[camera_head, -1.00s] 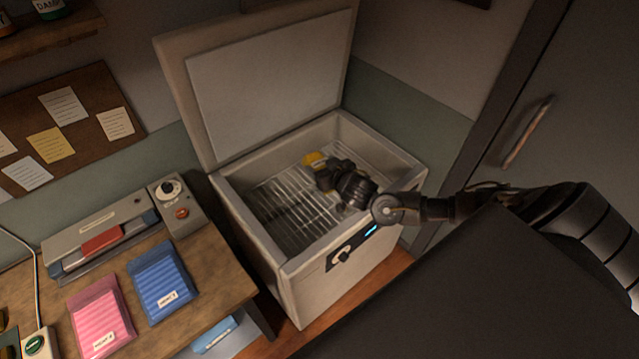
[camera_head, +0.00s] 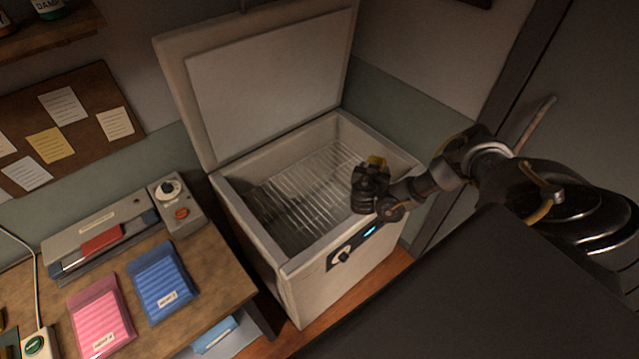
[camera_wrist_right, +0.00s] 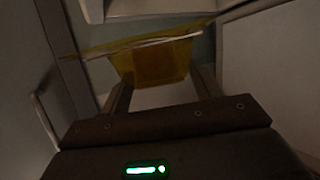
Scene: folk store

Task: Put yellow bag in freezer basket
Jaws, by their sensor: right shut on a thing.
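The yellow bag (camera_wrist_right: 155,62) is pinched between the fingers of my right gripper (camera_wrist_right: 160,92) in the right wrist view. My left gripper is in neither view.
The freezer lid (camera_head: 270,85) stands open at the back. A wooden table (camera_head: 215,270) at the left holds a pink bag (camera_head: 100,320), a blue bag (camera_head: 162,282) and a grey sealing machine (camera_head: 105,235). A door with a handle is at the right.

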